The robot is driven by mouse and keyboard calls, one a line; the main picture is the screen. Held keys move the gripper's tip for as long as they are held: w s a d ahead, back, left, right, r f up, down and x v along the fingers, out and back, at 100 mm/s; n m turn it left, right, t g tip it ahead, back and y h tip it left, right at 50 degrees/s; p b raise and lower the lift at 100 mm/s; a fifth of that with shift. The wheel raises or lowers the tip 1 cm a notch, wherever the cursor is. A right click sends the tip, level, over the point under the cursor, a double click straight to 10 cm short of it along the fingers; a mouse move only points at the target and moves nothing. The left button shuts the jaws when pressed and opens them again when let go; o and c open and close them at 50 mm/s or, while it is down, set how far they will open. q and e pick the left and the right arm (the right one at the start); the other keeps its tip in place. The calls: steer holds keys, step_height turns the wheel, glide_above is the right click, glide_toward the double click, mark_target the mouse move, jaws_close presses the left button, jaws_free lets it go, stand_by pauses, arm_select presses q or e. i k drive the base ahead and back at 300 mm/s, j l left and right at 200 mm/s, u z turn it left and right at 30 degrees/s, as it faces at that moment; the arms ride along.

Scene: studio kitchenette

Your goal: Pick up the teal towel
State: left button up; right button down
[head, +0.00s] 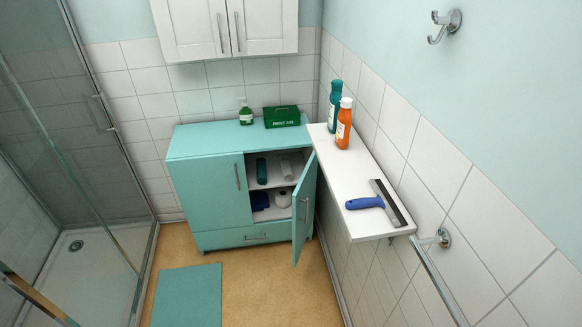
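A rolled dark teal item, which looks like the teal towel (262,170), lies on the upper shelf inside the teal cabinet (208,190). A pale rolled towel (287,169) lies to its right, with a gap between them. The cabinet's right door (304,212) stands open toward the room, and its left door is shut. The far end of the roll is in shadow. Neither of my grippers is in view.
A white ledge (350,178) at right holds two bottles and a squeegee (384,203). A glass shower stands left. A teal mat (187,296) lies on the floor.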

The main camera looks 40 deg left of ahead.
mark_target(261, 166)
steer(key=i+j+z, duration=0.15)
steer(key=j+z, duration=0.25)
steer(key=j, duration=0.75)
steer(key=j+z, duration=0.35)
steer(key=j, duration=0.8)
